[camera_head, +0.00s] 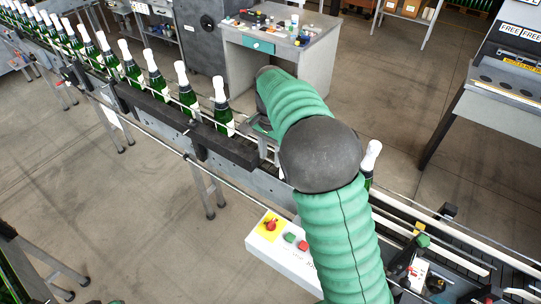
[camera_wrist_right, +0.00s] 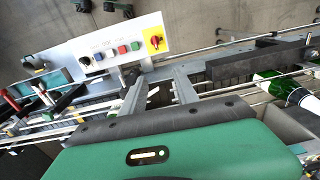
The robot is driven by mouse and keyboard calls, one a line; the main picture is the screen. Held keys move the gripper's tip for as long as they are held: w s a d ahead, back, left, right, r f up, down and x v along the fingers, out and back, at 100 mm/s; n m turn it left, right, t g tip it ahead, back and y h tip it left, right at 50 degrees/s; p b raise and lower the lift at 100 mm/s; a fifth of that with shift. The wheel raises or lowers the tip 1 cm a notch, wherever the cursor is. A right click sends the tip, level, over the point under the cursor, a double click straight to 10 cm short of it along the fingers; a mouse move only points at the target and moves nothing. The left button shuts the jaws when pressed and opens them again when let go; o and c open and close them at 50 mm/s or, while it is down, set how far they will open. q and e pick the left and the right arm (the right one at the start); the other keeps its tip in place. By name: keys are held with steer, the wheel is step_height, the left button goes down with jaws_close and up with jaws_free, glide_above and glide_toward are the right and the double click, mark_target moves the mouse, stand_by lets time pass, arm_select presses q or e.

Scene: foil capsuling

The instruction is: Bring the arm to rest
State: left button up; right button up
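My right arm crosses the camera_head view from the bottom to the upper middle, with its dark joint above the conveyor. My right gripper (camera_head: 267,150) is mostly hidden behind the arm, with a grey part showing by the conveyor rail. In the camera_wrist_right view, its two grey fingers (camera_wrist_right: 160,80) stand apart over the conveyor, with no bottle between them. My left gripper is not in view.
Green bottles with white tops (camera_head: 155,78) stand in a row on the conveyor (camera_head: 165,118). A control box (camera_head: 275,252) with a red knob and buttons is in front; it also shows in the wrist view (camera_wrist_right: 110,50). A grey workbench (camera_head: 310,55) stands behind.

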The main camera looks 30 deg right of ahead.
steer(key=s+a+f+n+b, duration=0.4)
steer(key=s+f, duration=0.1)
steer(key=f, duration=0.2)
steer(key=s+a+f+n+t+b, duration=0.1)
steer(key=s+a+f+n+b, duration=0.3)
steer(key=f, duration=0.4)
steer(key=s+a+f+n+t+b, duration=0.1)
steer(key=s+a+f+n+b, duration=0.3)
steer(key=s+f, duration=0.3)
steer(key=shift+s+a+f+n+b, duration=0.15)
steer(key=shift+s+f+n+b, duration=0.3)
steer(key=shift+n+b, duration=0.45)
steer(key=shift+s+r, duration=0.1)
steer(key=shift+s, duration=0.05)
